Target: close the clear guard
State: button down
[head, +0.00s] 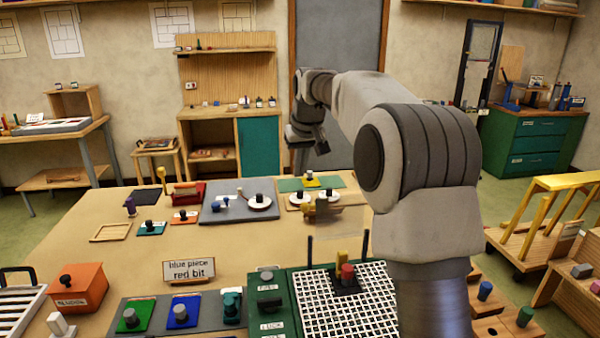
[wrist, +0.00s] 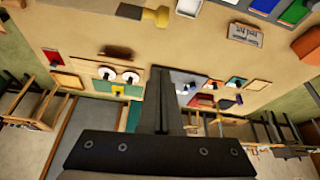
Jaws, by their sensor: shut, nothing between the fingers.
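A green machine (head: 284,302) with a white grid bed (head: 335,312) stands at the front of the table. Two thin dark uprights (head: 310,250) rise at its back edge. The clear guard seems to be the see-through part between them, but its faces barely show and I cannot tell its exact angle. My gripper (head: 322,148) hangs beyond the table's far side, well away from the machine. In the wrist view its fingers (wrist: 163,70) are together and empty.
A grey tray (head: 130,312) with green and blue pieces lies left of the machine. An orange box (head: 78,288) stands further left. Grey and green boards lie at the back. The tabletop between is mostly clear.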

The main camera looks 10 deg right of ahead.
notch_tip(320, 180, down, 7)
jog(key=s, duration=0.1)
jog(key=shift+f, duration=0.15)
dwell(0.4)
dwell(0.6)
jog(key=shift+s+t+b, duration=0.3)
